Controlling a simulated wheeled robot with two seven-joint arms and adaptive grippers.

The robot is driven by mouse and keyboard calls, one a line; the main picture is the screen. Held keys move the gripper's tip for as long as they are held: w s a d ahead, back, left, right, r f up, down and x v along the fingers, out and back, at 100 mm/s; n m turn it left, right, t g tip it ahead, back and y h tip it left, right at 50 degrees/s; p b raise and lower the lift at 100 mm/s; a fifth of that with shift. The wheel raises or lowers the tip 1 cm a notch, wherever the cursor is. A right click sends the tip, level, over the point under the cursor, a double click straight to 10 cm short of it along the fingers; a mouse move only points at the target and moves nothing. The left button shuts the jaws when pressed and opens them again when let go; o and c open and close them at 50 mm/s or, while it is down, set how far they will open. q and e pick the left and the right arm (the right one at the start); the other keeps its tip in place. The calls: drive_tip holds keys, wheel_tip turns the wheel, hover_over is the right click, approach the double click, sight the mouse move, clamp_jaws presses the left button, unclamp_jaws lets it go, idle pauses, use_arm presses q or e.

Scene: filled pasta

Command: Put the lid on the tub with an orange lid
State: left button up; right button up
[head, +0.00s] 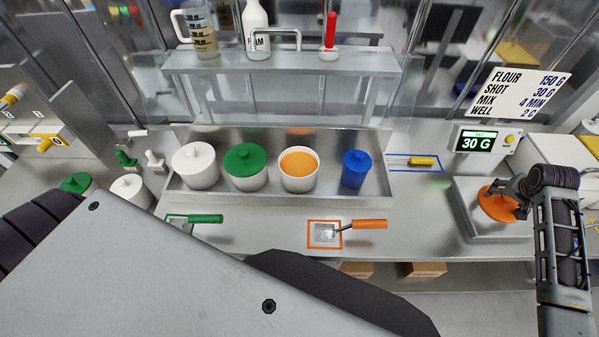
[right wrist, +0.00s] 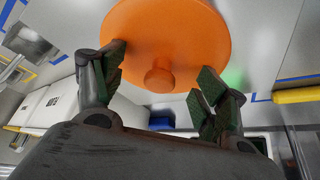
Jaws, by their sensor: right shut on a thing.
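The orange lid (head: 490,207) is a flat disc with a round knob, at the right in the head view, over a metal tray. My right gripper (head: 513,195) is shut on it. In the right wrist view the orange lid (right wrist: 165,35) fills the upper middle, and its knob lies between the fingers of my right gripper (right wrist: 160,85). I cannot tell whether the lid touches the tray. The open white tub (head: 298,184), filled with orange stuff, stands uncovered in the long metal trough, well left of the lid. My left gripper is out of view.
The trough (head: 215,200) also holds a white-lidded tub (head: 195,166), a green-lidded tub (head: 245,167) and a blue container (head: 355,169). A scoop with an orange handle (head: 369,224) lies in front. The scale display (head: 480,141) and the metal tray (head: 470,225) are at right. A shelf (head: 285,62) spans behind.

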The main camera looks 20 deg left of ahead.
drive_tip(key=shift+s+a+f, duration=0.1)
drive_tip(key=shift+s+f, duration=0.1)
drive_tip(key=shift+f, duration=0.25)
drive_tip(key=shift+c, duration=0.2)
drive_tip(key=shift+r, duration=0.4)
clamp_jaws()
drive_tip(key=shift+w+r+p, duration=0.25)
drive_tip(key=shift+r+p, duration=0.15)
drive_tip(key=shift+r, duration=1.8)
drive_tip(key=shift+w+r, duration=0.1)
drive_tip(key=shift+r, duration=0.05)
